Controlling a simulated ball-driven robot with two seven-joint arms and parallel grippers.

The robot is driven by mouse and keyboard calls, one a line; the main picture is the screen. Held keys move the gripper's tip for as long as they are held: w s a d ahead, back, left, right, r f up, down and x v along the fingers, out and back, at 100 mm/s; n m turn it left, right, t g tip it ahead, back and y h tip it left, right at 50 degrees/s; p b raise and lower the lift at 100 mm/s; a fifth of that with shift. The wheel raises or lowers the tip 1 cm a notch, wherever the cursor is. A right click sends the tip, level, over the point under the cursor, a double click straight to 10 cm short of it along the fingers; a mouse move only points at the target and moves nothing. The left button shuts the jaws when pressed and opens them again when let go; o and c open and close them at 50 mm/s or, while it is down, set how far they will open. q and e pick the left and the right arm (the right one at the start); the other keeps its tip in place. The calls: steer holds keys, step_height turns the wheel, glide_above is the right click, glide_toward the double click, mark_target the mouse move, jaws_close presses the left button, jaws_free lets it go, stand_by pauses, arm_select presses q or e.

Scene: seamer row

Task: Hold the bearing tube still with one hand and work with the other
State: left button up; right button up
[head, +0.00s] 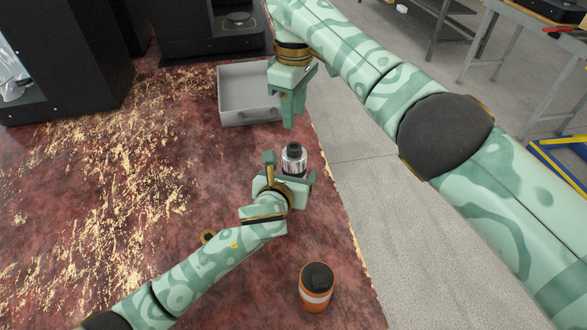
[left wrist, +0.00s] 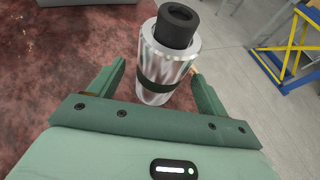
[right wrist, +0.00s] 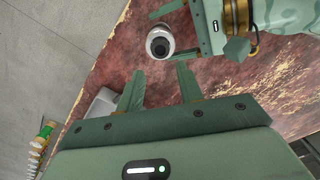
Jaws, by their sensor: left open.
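The bearing tube (head: 294,161), a silver cylinder with a dark band and a black top piece, stands upright on the worn red table. It also shows in the left wrist view (left wrist: 168,65) and the right wrist view (right wrist: 160,44). My left gripper (head: 291,168) is open around it, with one finger on each side. In the left wrist view there is a gap between each finger and the tube. My right gripper (head: 289,122) is open and empty, behind and above the tube; in the right wrist view the tube is beyond its fingertips (right wrist: 160,71).
A grey tray (head: 230,118) lies behind the tube. Dark machines (head: 75,62) stand at the back left. The table edge is close on the right.

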arm_select(q)
steer(key=shift+x, duration=1.25)
